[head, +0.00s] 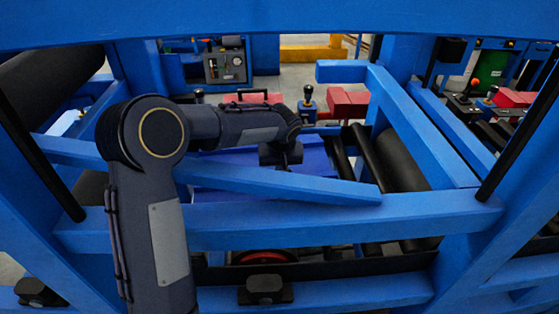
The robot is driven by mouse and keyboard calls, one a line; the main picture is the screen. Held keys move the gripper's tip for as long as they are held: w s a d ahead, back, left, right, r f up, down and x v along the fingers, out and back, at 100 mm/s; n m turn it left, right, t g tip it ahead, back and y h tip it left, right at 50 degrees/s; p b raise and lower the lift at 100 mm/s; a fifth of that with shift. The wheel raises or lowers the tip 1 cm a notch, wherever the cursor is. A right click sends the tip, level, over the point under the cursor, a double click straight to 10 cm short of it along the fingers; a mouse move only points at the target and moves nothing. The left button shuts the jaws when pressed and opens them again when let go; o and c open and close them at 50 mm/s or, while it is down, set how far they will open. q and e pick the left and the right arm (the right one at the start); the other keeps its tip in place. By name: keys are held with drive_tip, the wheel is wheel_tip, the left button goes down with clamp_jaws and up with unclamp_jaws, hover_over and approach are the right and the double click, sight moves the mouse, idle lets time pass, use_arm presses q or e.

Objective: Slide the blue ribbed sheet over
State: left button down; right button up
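A darker blue sheet (313,153) lies flat inside the blue frame, in the middle of the head view. I take it for the ribbed sheet, though its ribs are hard to make out. A blue beam and my arm hide parts of it. My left arm comes up from the lower left and bends to the right over the frame. My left gripper (283,164) points down over the sheet. Its fingers are small and dark, so I cannot tell whether they are open or touch the sheet. My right gripper is not in view.
A slanted blue beam (320,187) and a front crossbeam (330,222) lie on the near side of the sheet. Black rollers (395,160) are to its right. Red blocks (348,103) and a black-knobbed lever (308,96) stand behind. Blue posts and beams crowd both sides.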

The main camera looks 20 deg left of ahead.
use_arm(q)
drive_tip(key=shift+s, duration=0.1)
drive_tip(key=shift+s+d+f+b, duration=0.25)
drive_tip(key=shift+s+d+b, duration=0.15)
drive_tip(key=shift+s+b, duration=0.45)
drive_tip(key=shift+s+d+r, duration=0.1)
drive_tip(key=shift+r, duration=0.05)
drive_tip(key=shift+r, duration=0.15)
